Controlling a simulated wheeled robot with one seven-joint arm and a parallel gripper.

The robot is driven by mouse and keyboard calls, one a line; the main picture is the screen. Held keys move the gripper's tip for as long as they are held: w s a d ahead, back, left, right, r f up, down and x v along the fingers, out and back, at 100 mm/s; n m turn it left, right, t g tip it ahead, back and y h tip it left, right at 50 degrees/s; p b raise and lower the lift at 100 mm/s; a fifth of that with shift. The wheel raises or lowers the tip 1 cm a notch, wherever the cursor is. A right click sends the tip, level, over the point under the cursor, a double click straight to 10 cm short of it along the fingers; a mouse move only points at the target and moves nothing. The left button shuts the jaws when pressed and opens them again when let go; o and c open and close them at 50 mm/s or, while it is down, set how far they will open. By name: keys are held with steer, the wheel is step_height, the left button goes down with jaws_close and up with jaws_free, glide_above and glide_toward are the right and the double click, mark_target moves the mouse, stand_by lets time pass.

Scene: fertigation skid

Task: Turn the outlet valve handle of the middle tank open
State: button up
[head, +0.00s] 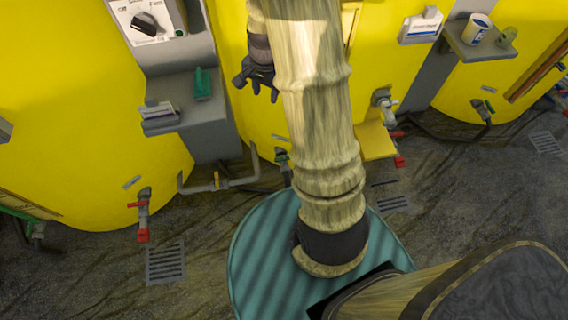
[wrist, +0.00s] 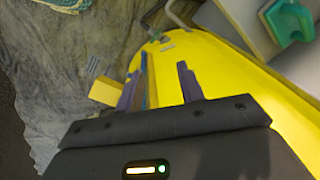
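The middle tank (head: 235,110) is a large yellow cylinder, partly hidden behind my arm. Its outlet valve (head: 282,157) is low on the front, a small grey fitting with a green part, partly covered by my arm; its handle position cannot be told. My gripper (head: 258,92) is up in front of the tank, above and left of that valve. In the wrist view the fingers of my gripper (wrist: 160,85) are apart with nothing between them. The yellow tank (wrist: 215,70) is beyond them, with a small fitting (wrist: 156,37) near its lower edge, too small to read.
The left tank has a valve (head: 143,205) with red handles. Another tap (head: 384,102) is right of my arm, near a yellow block (head: 375,141). A grey shelf (head: 190,120) carries a green object (head: 203,84). A grey pipe (head: 205,188) runs low between the tanks. Floor grates (head: 166,264) lie in front.

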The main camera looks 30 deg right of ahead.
mark_target(284, 158)
steer(key=w+d+f+m+b, duration=0.2)
steer(key=f+b, duration=0.6)
steer(key=f, duration=0.4)
steer(key=w+d+f+m+b, duration=0.2)
steer(key=d+f+m+b, duration=0.2)
steer(key=f+b, duration=0.4)
steer(key=w+d+f+m+g+b, duration=0.1)
steer(key=w+d+f+m+b, duration=0.2)
steer(key=f+b, duration=0.5)
step_height(284, 158, down, 10)
steer(key=shift+r+m, duration=0.1)
steer(key=shift+m, duration=0.4)
steer(key=shift+d, duration=0.1)
step_height(284, 158, down, 18)
steer(key=b, duration=0.7)
steer(key=shift+r+b, duration=0.25)
steer(key=shift+b, duration=0.1)
steer(key=shift+c, duration=0.5)
jaws_close()
